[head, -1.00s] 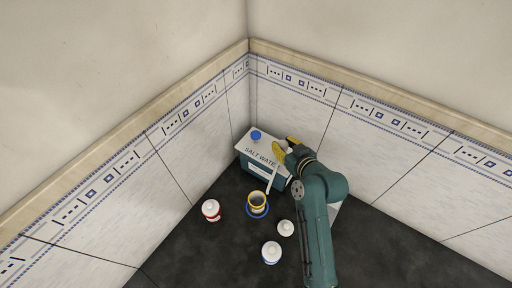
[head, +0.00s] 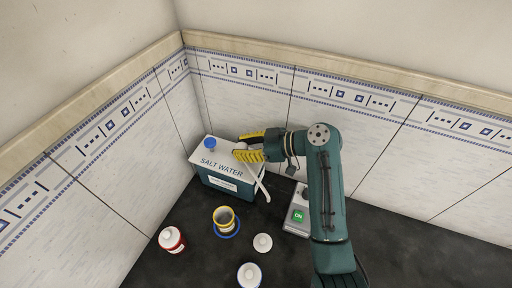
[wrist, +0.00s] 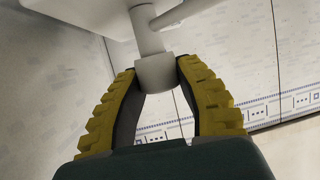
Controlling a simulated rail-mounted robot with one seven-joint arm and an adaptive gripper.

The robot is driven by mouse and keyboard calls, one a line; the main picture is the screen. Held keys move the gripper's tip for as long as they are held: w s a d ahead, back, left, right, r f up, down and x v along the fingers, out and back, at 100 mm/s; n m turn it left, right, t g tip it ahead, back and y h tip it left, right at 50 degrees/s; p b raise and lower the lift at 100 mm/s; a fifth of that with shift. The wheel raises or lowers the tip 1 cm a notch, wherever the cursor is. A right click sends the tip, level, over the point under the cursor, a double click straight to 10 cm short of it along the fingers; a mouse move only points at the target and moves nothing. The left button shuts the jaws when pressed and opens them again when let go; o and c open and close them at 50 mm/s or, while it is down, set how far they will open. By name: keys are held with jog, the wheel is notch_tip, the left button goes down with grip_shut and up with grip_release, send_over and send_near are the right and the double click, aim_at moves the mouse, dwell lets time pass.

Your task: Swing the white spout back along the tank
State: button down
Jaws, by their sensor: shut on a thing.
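The teal salt water tank (head: 225,185) with a white lid and a blue cap (head: 210,143) stands in the corner. The white spout (head: 262,186) is a thin tube at the lid's right end. It slants forward and right past the tank's front edge, with its free end over the bench. My gripper (head: 243,149) comes from the right, its yellow fingers closed around the spout's base. In the wrist view my gripper (wrist: 156,85) has a white round piece (wrist: 155,73) between the fingers, and the spout tube (wrist: 182,11) branches off beyond it.
A yellow-rimmed cup (head: 224,216) stands on a blue saucer (head: 236,231) in front of the tank, left of the spout's end. A device with a green ON panel (head: 298,215) is at right. A red-banded bottle (head: 171,239) and other white-capped containers (head: 249,275) stand in front.

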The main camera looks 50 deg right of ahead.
jog(key=shift+f, duration=0.2)
jog(key=c, duration=0.7)
grip_release()
jog(key=shift+o, duration=0.2)
jog(key=shift+r, duration=0.1)
jog(key=shift+s+d+r, duration=0.15)
jog(key=shift+s, duration=0.05)
jog(key=v, duration=1.1)
jog(key=shift+s, duration=0.15)
jog(key=shift+r, duration=0.1)
